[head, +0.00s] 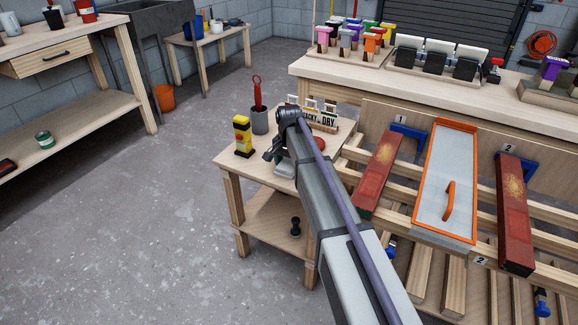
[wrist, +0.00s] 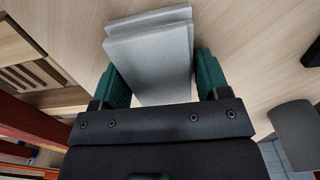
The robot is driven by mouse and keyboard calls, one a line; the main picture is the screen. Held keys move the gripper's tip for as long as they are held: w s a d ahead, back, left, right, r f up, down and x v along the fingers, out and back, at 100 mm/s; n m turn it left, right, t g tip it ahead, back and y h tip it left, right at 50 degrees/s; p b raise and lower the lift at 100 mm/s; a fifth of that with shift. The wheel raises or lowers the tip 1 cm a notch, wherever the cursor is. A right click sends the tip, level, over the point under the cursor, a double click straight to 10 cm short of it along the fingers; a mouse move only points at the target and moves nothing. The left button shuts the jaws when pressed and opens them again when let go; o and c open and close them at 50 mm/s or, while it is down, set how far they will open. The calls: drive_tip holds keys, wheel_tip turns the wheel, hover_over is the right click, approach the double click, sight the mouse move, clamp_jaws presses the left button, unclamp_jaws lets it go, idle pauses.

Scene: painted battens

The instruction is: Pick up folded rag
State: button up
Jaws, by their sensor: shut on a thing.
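The folded rag (wrist: 150,52) is a pale grey, flat, layered block in the wrist view. My gripper (wrist: 163,80) has its two green fingers on either side of the rag's near part and is shut on it. The rag's far end sticks out beyond the fingers, over a light wooden surface. I cannot tell whether the rag touches that surface. In the head view my arm reaches over the small wooden side table (head: 228,160), and the arm largely hides the gripper and rag.
On the side table stand a yellow-and-black item (head: 242,136) and a grey cup (head: 260,121) with a red-handled tool. To the right, two red battens (head: 377,178) (head: 514,215) and an orange-rimmed tray (head: 433,205) lie on wooden rails. The floor at left is clear.

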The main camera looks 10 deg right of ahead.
sight(289, 162)
drive_tip(key=c, duration=0.4)
wheel_tip(289, 162, up, 10)
drive_tip(key=p, duration=1)
